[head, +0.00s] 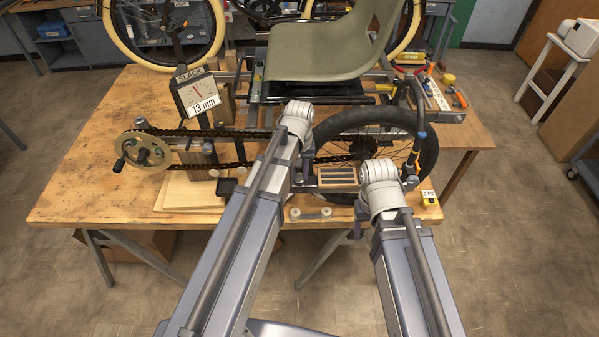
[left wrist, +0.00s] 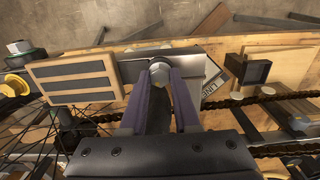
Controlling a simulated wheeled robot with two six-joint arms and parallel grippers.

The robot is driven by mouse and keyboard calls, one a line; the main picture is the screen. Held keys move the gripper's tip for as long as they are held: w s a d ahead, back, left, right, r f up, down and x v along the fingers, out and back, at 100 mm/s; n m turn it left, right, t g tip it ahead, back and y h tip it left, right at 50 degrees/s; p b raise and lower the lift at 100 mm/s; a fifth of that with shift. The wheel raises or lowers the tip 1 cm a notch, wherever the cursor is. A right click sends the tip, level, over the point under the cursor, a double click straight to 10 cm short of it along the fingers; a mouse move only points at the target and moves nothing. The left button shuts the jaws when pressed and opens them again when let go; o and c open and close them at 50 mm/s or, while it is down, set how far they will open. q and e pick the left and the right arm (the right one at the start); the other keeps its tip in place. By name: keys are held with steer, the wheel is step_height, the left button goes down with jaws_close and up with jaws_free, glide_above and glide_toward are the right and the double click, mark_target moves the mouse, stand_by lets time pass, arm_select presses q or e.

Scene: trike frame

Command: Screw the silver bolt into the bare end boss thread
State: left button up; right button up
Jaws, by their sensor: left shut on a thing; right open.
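My left gripper (left wrist: 162,78) is shut on the silver bolt (left wrist: 160,68), whose rounded grey end shows between the purple fingertips in the left wrist view. A dark cylindrical part lies between the fingers behind it. In the head view my left gripper (head: 303,182) points down beside a grey metal bar, and the bolt is too small or hidden there. I cannot make out the bare end boss thread or tell whether the bolt touches it. My right gripper (head: 358,226) is open, small and partly hidden by its arm, near the table's front edge.
A slotted wooden block (head: 338,177) lies right of my left gripper. Left are a black box (head: 228,186), chain, chainring (head: 145,150) and a SLACK gauge (head: 197,93) reading 13 mm. The spoked wheel (head: 415,135) stands behind. A tool tray (head: 440,100) is at back right.

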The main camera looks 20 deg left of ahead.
arm_select(q)
jaws_close()
steer(key=m, duration=1.2)
steer(key=o, duration=0.7)
jaws_free()
steer(key=shift+o, duration=0.2)
steer(key=n, duration=0.5)
steer(key=shift+n, duration=0.3)
steer(key=n, duration=0.6)
